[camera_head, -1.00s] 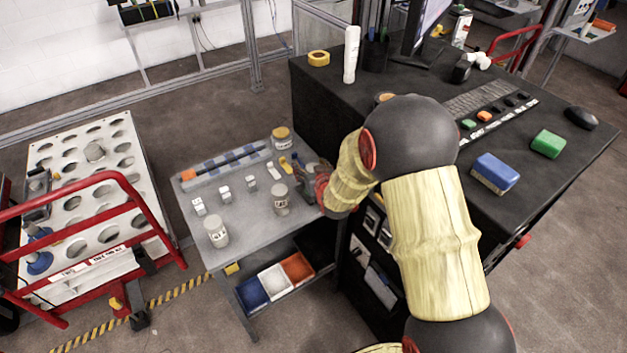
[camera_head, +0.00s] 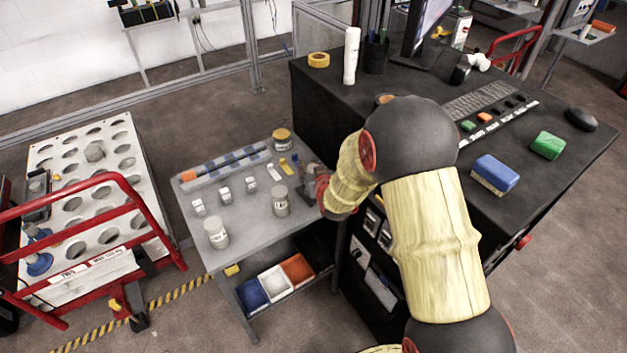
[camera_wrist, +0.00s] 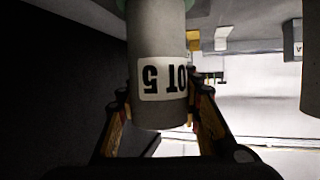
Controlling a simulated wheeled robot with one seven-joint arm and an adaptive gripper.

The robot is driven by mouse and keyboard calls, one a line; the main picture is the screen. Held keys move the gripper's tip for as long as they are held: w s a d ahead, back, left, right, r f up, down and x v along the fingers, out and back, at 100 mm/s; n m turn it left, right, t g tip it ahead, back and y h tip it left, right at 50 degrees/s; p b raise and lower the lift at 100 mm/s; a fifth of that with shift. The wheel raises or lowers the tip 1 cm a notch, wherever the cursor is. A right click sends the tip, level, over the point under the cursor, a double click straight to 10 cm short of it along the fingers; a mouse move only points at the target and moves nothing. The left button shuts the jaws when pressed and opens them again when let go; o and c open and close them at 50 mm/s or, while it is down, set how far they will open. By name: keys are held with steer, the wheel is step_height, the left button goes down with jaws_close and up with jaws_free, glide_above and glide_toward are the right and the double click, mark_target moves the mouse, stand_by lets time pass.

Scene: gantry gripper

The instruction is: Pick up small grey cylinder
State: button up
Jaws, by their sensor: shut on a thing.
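A small grey cylinder (camera_wrist: 158,35) with a white "LOT 5" label fills the middle of the wrist view, where it appears upside down. My gripper (camera_wrist: 160,118) is shut on it, with one finger on each side.
The grey table (camera_head: 240,225) also bears a larger grey jar (camera_head: 216,233), a yellow-lidded jar (camera_head: 282,139) and several small white blocks (camera_head: 224,194). The black desk (camera_head: 330,95) is close on the right. A red-railed cart (camera_head: 110,145) stands at left.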

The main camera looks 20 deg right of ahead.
jaws_close()
stand_by(0.4)
